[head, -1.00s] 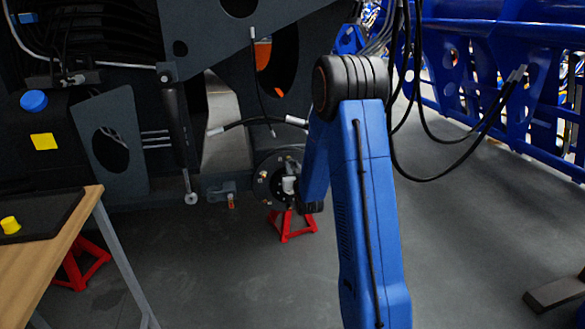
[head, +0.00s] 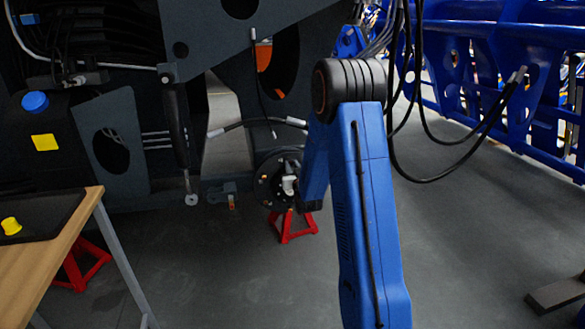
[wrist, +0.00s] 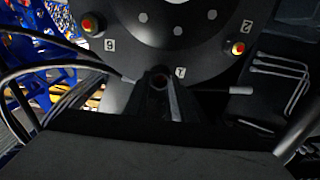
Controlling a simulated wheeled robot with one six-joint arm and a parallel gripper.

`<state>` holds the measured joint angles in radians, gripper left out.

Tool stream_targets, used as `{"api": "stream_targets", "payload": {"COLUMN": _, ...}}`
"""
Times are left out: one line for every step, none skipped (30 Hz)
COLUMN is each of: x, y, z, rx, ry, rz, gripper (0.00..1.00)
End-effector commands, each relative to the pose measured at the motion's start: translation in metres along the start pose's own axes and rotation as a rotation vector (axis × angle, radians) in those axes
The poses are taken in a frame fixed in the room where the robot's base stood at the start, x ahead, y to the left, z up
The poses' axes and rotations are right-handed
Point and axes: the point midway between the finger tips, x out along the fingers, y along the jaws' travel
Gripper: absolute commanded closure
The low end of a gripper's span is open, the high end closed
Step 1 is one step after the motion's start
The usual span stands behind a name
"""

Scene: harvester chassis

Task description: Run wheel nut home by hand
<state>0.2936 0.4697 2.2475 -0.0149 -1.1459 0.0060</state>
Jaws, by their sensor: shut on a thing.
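The dark round wheel hub (head: 268,168) sits low on the chassis, partly behind my arm. In the wrist view the hub face (wrist: 168,42) carries the number marks 6, 1 and 2. Studs with red and yellow ends show beside the 6 (wrist: 91,25) and the 2 (wrist: 238,48). My gripper (wrist: 161,84) is at the position marked 1, shut on a small dark round piece between its fingertips, which I take for the wheel nut (wrist: 159,82). The fingers hide most of it, so its seating on the stud cannot be told. In the head view my gripper (head: 289,185) is in front of the hub.
A red stand (head: 291,227) is under the hub. A hose (head: 255,123) runs above it, and black hoses (head: 440,178) hang on the right. A wooden table (head: 62,250) with a yellow piece (head: 11,226) stands left. The floor between is clear.

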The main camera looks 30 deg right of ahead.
Motion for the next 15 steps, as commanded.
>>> {"api": "stream_targets", "payload": {"x": 0.0012, "y": 0.0000, "z": -0.0002, "rx": 0.000, "ry": 0.001, "rz": 0.000, "gripper": 1.00}}
{"api": "stream_targets", "payload": {"x": 0.0018, "y": 0.0000, "z": -0.0003, "rx": 0.000, "ry": 0.001, "rz": 0.000, "gripper": 1.00}}
{"api": "stream_targets", "payload": {"x": 0.0027, "y": 0.0000, "z": -0.0004, "rx": 0.000, "ry": 0.001, "rz": 0.000, "gripper": 1.00}}
{"api": "stream_targets", "payload": {"x": 0.0033, "y": 0.0000, "z": -0.0004, "rx": 0.000, "ry": 0.001, "rz": 0.000, "gripper": 1.00}}
{"api": "stream_targets", "payload": {"x": 0.0039, "y": 0.0000, "z": -0.0005, "rx": 0.000, "ry": 0.001, "rz": 0.000, "gripper": 1.00}}
{"api": "stream_targets", "payload": {"x": 0.0048, "y": 0.0000, "z": -0.0006, "rx": 0.000, "ry": 0.001, "rz": 0.000, "gripper": 1.00}}
{"api": "stream_targets", "payload": {"x": 0.0054, "y": 0.0000, "z": -0.0006, "rx": 0.000, "ry": 0.001, "rz": 0.000, "gripper": 1.00}}
{"api": "stream_targets", "payload": {"x": 0.0059, "y": 0.0000, "z": -0.0006, "rx": 0.000, "ry": 0.001, "rz": 0.000, "gripper": 1.00}}
{"api": "stream_targets", "payload": {"x": 0.0067, "y": 0.0000, "z": -0.0006, "rx": 0.000, "ry": 0.001, "rz": 0.000, "gripper": 1.00}}
{"api": "stream_targets", "payload": {"x": 0.0073, "y": 0.0000, "z": -0.0006, "rx": 0.000, "ry": 0.001, "rz": 0.000, "gripper": 1.00}}
{"api": "stream_targets", "payload": {"x": 0.0079, "y": 0.0000, "z": -0.0006, "rx": 0.000, "ry": 0.001, "rz": 0.000, "gripper": 1.00}}
{"api": "stream_targets", "payload": {"x": 0.0086, "y": 0.0000, "z": -0.0006, "rx": 0.000, "ry": 0.001, "rz": 0.000, "gripper": 1.00}}
{"api": "stream_targets", "payload": {"x": 0.0092, "y": 0.0000, "z": -0.0006, "rx": 0.000, "ry": 0.001, "rz": 0.000, "gripper": 1.00}}
{"api": "stream_targets", "payload": {"x": 0.0098, "y": 0.0000, "z": -0.0005, "rx": 0.000, "ry": 0.001, "rz": 0.000, "gripper": 1.00}}
{"api": "stream_targets", "payload": {"x": 0.0105, "y": 0.0000, "z": -0.0005, "rx": 0.000, "ry": 0.001, "rz": 0.000, "gripper": 1.00}}
